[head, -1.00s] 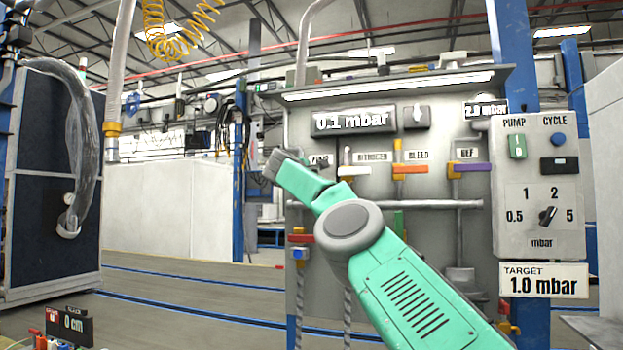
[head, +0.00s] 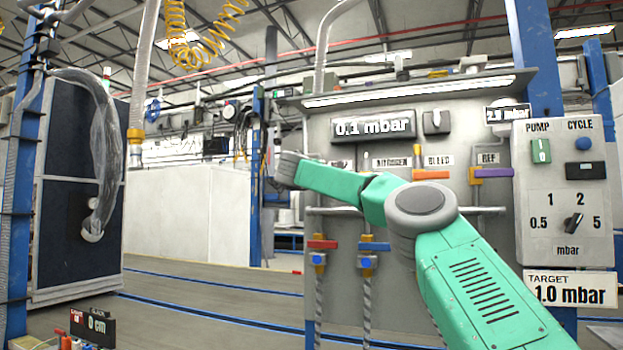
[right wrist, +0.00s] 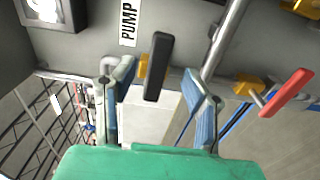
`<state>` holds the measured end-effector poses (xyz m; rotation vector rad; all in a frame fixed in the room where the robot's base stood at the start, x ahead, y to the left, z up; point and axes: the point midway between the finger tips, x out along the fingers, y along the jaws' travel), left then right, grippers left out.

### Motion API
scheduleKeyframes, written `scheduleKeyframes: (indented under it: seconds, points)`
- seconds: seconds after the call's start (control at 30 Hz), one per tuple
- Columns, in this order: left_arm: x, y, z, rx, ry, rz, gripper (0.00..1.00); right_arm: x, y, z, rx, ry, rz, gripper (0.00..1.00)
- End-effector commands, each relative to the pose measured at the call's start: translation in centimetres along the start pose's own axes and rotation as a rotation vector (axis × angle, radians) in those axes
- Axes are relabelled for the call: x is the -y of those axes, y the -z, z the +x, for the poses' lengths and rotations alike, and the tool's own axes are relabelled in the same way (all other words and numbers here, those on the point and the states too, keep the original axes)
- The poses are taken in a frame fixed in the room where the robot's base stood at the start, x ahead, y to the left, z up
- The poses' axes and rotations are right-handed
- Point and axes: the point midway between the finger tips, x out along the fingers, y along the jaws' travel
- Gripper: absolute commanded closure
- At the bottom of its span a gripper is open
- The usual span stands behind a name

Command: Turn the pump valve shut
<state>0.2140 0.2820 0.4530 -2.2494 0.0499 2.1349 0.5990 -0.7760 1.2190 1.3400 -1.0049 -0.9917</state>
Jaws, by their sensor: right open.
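The pump valve's black lever (right wrist: 157,66), on a yellow stem (right wrist: 142,68), shows in the right wrist view below the PUMP label (right wrist: 129,22). My right gripper (right wrist: 158,80) is open and empty. In that picture, its two blue-grey fingers lie on either side of the lever, with gaps on both sides. I cannot tell how deep the lever sits between them. In the head view my right gripper (head: 285,168) is at the panel's left edge, and the pump valve is hidden behind my arm. My left gripper is not in view.
A red-handled valve (right wrist: 287,93) is right of the lever. In the head view, a purple handle (head: 492,172) and lower red (head: 322,244) and blue (head: 374,247) handles are on the panel (head: 445,109). The display (head: 374,127) reads 0.1 mbar; the target sign (head: 570,289) reads 1.0 mbar.

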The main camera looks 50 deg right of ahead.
Motion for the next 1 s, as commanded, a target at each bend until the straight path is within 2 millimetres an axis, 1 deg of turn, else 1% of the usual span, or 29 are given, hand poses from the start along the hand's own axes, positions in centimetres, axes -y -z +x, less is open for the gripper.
scheduleKeyframes:
  seconds: [0.3,0.4,0.5,0.67,1.0]
  points:
    - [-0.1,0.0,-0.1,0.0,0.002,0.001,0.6,0.2,0.2,-5.2,-0.003,0.002,-0.002,0.59]
    - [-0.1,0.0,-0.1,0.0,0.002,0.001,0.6,0.2,0.3,-6.6,-0.002,0.002,-0.003,0.59]
    - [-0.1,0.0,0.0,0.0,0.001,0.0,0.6,0.1,0.4,-7.5,-0.001,0.001,-0.003,0.59]
    - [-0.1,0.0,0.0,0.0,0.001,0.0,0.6,0.1,0.4,-7.9,0.0,0.0,-0.002,0.59]
    - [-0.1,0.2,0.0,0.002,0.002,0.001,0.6,0.2,0.4,-7.8,0.0,0.001,-0.003,0.59]
